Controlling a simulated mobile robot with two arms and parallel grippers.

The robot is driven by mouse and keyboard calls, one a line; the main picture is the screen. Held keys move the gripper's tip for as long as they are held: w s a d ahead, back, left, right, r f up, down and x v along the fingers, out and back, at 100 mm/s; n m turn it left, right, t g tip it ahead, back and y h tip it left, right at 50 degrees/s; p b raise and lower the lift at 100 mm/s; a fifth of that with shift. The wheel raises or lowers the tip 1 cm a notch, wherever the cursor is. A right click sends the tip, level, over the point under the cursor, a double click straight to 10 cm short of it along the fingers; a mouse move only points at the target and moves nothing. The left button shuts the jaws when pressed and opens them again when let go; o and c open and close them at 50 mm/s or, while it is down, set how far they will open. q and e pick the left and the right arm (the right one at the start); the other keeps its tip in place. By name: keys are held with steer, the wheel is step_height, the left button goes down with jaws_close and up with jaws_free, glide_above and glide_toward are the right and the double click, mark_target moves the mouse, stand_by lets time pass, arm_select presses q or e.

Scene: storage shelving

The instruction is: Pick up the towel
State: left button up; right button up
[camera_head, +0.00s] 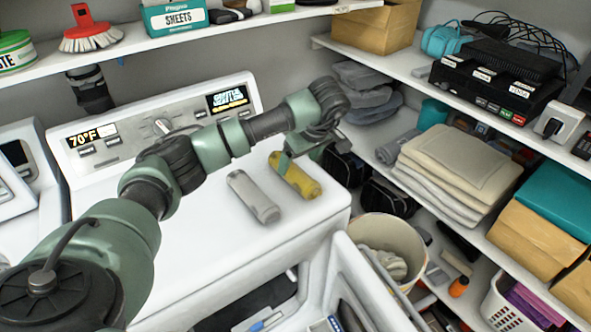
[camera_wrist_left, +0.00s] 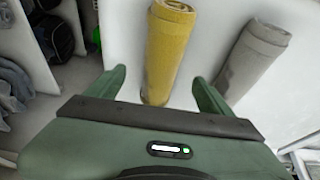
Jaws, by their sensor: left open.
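A rolled yellow towel (camera_head: 297,178) lies on the white top of the appliance, close to its right edge. A rolled grey towel (camera_head: 253,197) lies beside it, to its left. My left gripper (camera_head: 292,154) is at the far end of the yellow towel. In the left wrist view the left gripper (camera_wrist_left: 158,76) is open, and the near end of the yellow towel (camera_wrist_left: 168,52) shows between its two fingers. It does not grip the towel; whether a finger touches it I cannot tell. The grey towel (camera_wrist_left: 254,60) is outside the fingers, to the right. My right gripper is not in view.
Shelves on the right hold folded towels (camera_head: 460,165), grey folded cloths (camera_head: 365,92) and a black charger unit (camera_head: 495,75). A beige bin (camera_head: 385,230) stands right of the appliance (camera_head: 200,255). A shelf (camera_head: 130,43) with a red brush (camera_head: 90,33) runs above the back.

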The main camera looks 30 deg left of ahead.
mark_target(294, 169)
arm_select(q)
steer(key=x, duration=0.1)
steer(key=p+x, duration=0.1)
steer(key=x, duration=0.1)
steer(key=p+x, duration=0.1)
steer(key=shift+s+a+f, duration=0.1)
steer(key=shift+s+f, duration=0.05)
steer(key=shift+s, duration=0.1)
steer(key=shift+w+a+f, duration=0.1)
steer(key=shift+w+f, duration=0.1)
steer(key=shift+f, duration=0.1)
steer(key=c, duration=1.7)
steer(key=shift+r, duration=0.1)
